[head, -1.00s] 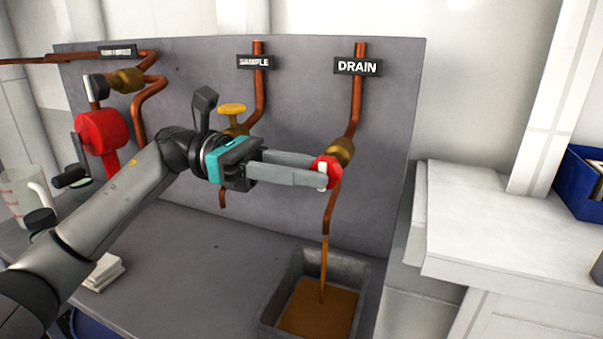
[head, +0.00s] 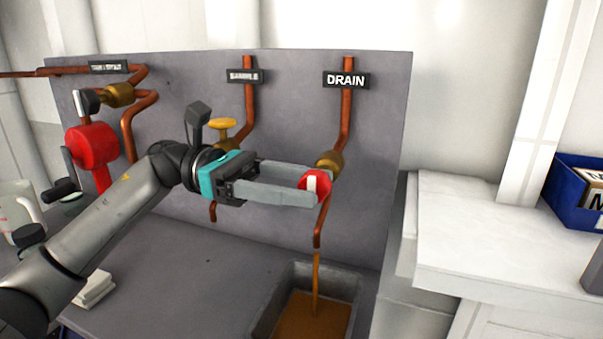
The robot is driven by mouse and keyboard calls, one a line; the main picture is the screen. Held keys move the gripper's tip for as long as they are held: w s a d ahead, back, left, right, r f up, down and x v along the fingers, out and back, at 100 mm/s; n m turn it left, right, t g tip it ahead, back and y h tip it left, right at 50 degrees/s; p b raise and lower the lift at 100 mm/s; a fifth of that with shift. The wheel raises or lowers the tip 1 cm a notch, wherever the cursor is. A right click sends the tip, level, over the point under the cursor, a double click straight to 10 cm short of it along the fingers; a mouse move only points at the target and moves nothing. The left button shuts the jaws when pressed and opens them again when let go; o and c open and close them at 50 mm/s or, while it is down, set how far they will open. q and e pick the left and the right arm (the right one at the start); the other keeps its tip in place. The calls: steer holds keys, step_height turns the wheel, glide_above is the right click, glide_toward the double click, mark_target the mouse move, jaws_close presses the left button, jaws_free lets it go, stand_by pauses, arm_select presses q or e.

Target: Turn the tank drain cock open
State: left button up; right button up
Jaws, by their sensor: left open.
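The drain cock has a red round handle (head: 322,184) with a white mark, on a brass body (head: 329,161) in the copper pipe below the DRAIN label (head: 346,80). My left gripper (head: 310,187) is open, its two grey fingers at the red handle, one above and one below the white part. Whether either finger touches it I cannot tell. Brown liquid (head: 316,285) runs from the pipe end into a grey basin (head: 264,319) holding the same liquid. My right gripper is not in view.
A sample cock with a yellow handle (head: 222,123) is behind my left arm. A red wheel-like part (head: 93,146) and a clear jug (head: 18,207) are at the left. A white counter (head: 480,220) with a blue bin (head: 572,197) stands at the right.

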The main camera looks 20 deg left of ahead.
arm_select(q)
steer(key=shift+r, duration=0.45)
step_height(320, 180, up, 9)
steer(key=p, duration=0.3)
step_height(320, 180, up, 10)
steer(key=p, duration=0.2)
steer(key=shift+p, duration=0.4)
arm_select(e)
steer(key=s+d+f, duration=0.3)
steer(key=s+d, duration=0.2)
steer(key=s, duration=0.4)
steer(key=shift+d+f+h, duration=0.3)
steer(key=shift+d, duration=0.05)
